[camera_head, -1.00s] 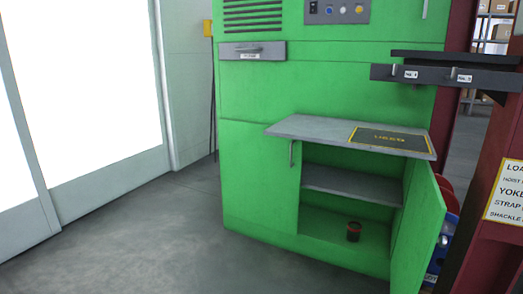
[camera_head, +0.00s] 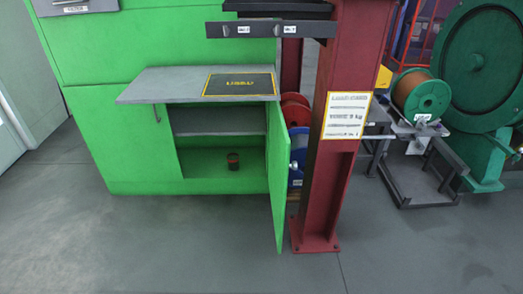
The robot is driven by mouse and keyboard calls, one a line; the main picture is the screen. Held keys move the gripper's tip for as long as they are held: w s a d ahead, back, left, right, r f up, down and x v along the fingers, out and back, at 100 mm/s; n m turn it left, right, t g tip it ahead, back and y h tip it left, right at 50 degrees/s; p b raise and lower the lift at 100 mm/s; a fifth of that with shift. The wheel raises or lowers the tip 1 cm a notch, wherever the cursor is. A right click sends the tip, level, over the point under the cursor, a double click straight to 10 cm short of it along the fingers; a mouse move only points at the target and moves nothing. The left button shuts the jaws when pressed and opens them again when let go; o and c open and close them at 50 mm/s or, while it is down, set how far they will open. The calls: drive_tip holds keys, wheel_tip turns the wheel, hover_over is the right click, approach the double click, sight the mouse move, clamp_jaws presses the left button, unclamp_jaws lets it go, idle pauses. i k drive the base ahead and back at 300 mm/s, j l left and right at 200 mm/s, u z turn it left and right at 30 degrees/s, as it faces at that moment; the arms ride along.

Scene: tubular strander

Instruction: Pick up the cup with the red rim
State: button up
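A small dark cup (camera_head: 233,162) with a reddish band stands upright on the floor of the open compartment in the green cabinet (camera_head: 110,130). The band looks to be near its lower part; at this size I cannot tell the rim's colour clearly. The cup is below the grey inner shelf (camera_head: 217,122). The compartment door (camera_head: 278,180) stands open on the right side. My gripper is not in view.
A grey worktop (camera_head: 160,84) with a dark mat (camera_head: 240,85) juts out above the compartment. A red column (camera_head: 335,190) stands right of the open door, with reels behind it. The floor (camera_head: 170,245) in front is clear.

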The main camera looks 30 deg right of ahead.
sight(233, 162)
drive_tip(key=i+l+z, duration=0.1)
drive_tip(key=l, duration=0.3)
drive_tip(key=i+l+z, duration=0.1)
drive_tip(key=l, duration=0.35)
drive_tip(key=i+l+z, duration=0.1)
drive_tip(key=i+l, duration=0.35)
drive_tip(key=l, duration=0.3)
drive_tip(key=z, duration=0.05)
